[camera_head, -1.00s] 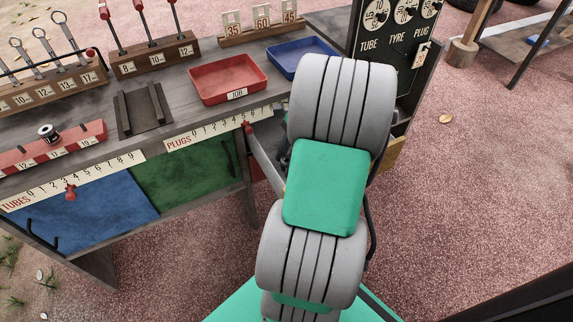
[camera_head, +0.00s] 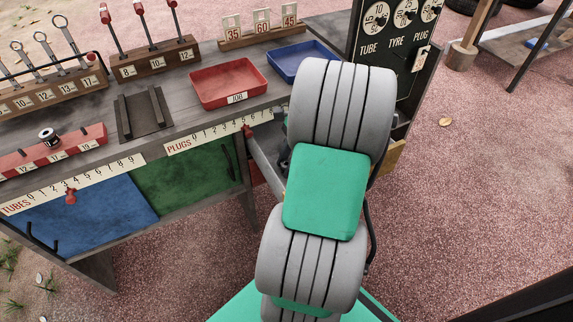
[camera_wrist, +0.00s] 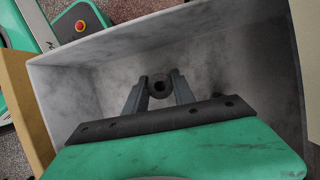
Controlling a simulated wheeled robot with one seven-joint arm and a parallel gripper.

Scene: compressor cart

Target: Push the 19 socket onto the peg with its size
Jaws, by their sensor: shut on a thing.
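In the wrist view my gripper (camera_wrist: 160,92) is low inside a grey-walled bin, its two fingers closed on a small dark round piece with a hole in its middle, which looks like a socket (camera_wrist: 160,78). No size mark is readable on it. In the head view the red peg rail (camera_head: 85,133) lies at the table's left front, with white number labels along its front; the rightmost label looks like 19 (camera_head: 87,145). One shiny socket (camera_head: 47,135) stands near the rail's middle. My gripper is hidden in the head view behind my arm.
The grey bin (camera_wrist: 250,50) walls surround my gripper closely. On the table are a red tray (camera_head: 228,80), a blue tray (camera_head: 300,58), a dark slotted block (camera_head: 143,113) and wooden tool racks (camera_head: 155,62). A dial panel (camera_head: 395,45) stands at the right.

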